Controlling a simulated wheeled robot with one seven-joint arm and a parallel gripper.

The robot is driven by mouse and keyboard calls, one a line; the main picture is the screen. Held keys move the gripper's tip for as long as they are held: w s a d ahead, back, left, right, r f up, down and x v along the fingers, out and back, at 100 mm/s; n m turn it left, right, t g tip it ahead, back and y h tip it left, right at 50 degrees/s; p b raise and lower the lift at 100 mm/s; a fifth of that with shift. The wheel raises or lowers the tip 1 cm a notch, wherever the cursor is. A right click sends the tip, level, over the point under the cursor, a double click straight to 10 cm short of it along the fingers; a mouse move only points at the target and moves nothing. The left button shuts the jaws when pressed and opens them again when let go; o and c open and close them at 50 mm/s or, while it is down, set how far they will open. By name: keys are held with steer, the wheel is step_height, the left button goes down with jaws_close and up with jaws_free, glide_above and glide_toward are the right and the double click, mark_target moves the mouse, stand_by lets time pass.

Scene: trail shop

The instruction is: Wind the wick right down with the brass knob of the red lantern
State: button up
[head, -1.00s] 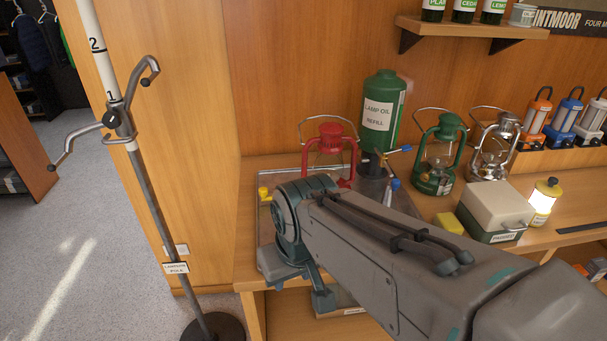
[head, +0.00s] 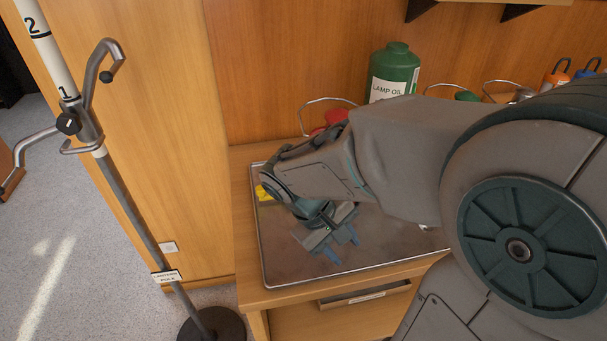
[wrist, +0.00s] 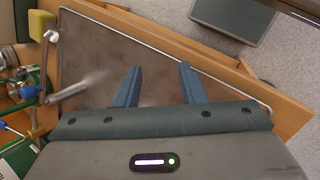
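The red lantern (head: 336,118) stands at the back of the metal tray (head: 290,266) in the head view. Only its red top and wire handle show; my arm covers the rest. Its brass knob is hidden, and I cannot pick it out in the wrist view. My gripper (head: 343,247) is over the front middle of the tray, in front of the lantern and apart from it. In the wrist view its two blue fingers (wrist: 160,68) are spread with nothing between them, pointing over the bare tray.
A yellow object (head: 265,193) is at the tray's left edge. The tall lantern pole (head: 125,190) stands left of the counter. The tray's front is clear.

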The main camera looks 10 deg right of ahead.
steer(key=w+a+f+n+h, duration=0.1)
steer(key=w+h, duration=0.1)
steer(key=w+a+f+n+t+h, duration=0.1)
steer(key=w+n+h, duration=0.1)
steer(key=w+a+n+t+h, duration=0.1)
steer(key=w+n+h, duration=0.1)
steer(key=h, duration=0.1)
steer(key=shift+f+b, duration=0.3)
steer(key=shift+f, duration=0.1)
steer(key=w+a+n+t+h, duration=0.1)
steer(key=w+a+n+t, duration=0.1)
steer(key=a+t, duration=0.1)
steer(key=w+a+f+n+t+h, duration=0.1)
steer(key=a+n+t, duration=0.1)
steer(key=a+t, duration=0.1)
steer(key=w+a+n+t+h, duration=0.1)
steer(key=w+a+n+t, duration=0.1)
steer(key=a, duration=0.1)
steer(key=shift+w+a+f+t, duration=0.25)
steer(key=shift+w+f+t, duration=0.05)
steer(key=shift+t, duration=0.1)
steer(key=shift+w, duration=0.15)
steer(key=p+x, duration=0.2)
steer(key=x, duration=1.1)
steer(key=shift+w+d, duration=0.15)
steer(key=shift+d, duration=0.1)
steer(key=shift+c, duration=0.4)
steer(key=c, duration=0.6)
